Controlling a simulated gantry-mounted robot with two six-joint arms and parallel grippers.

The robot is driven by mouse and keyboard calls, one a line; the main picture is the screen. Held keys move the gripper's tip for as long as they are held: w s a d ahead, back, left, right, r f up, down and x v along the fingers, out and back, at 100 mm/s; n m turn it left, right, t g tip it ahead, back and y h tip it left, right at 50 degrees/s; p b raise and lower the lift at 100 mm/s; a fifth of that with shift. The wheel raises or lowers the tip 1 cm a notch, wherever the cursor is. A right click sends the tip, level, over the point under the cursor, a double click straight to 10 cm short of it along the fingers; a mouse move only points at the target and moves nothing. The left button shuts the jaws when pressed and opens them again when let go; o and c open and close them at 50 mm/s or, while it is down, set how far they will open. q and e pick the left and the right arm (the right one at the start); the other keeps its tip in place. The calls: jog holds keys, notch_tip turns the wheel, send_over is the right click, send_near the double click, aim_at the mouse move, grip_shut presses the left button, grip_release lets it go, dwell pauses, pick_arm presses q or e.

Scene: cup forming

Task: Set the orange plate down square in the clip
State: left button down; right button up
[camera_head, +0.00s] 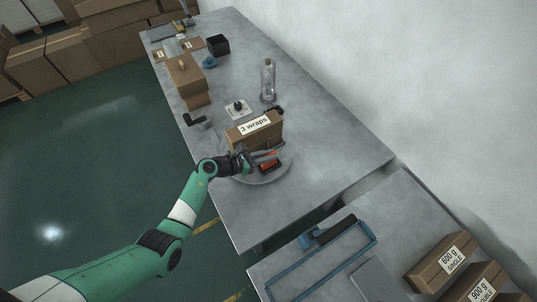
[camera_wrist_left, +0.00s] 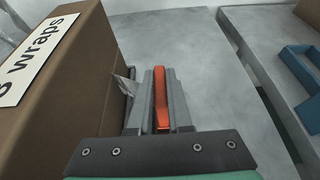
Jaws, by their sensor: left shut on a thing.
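My left gripper (camera_head: 258,158) reaches in over a round grey disc (camera_head: 286,174) on the grey table. In the left wrist view the left gripper (camera_wrist_left: 160,105) is shut on the orange plate (camera_wrist_left: 161,90), which shows as a narrow upright strip between the two grey fingers. In the head view the plate is small and partly hidden by the fingers. A red and dark piece (camera_head: 268,166) shows at the fingertips, above or on the disc; I cannot tell which. I cannot make out the clip clearly. My right gripper is not in view.
A cardboard box marked "3 wraps" (camera_head: 256,131) stands close behind the left gripper, and at its left side in the wrist view (camera_wrist_left: 75,90). A clear bottle (camera_head: 268,80) stands farther back. A blue frame (camera_head: 325,262) lies on the nearer table. The table right of the disc is clear.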

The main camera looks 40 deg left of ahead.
pick_arm(q)
jog(key=shift+f, duration=0.25)
dwell(0.4)
jog(key=c, duration=0.8)
grip_release()
jog(key=shift+o, duration=0.2)
jog(key=p+v, duration=0.3)
jog(key=v, duration=0.8)
jog(key=shift+s+p, duration=0.3)
jog(key=shift+p, duration=0.1)
jog(key=shift+r, duration=0.1)
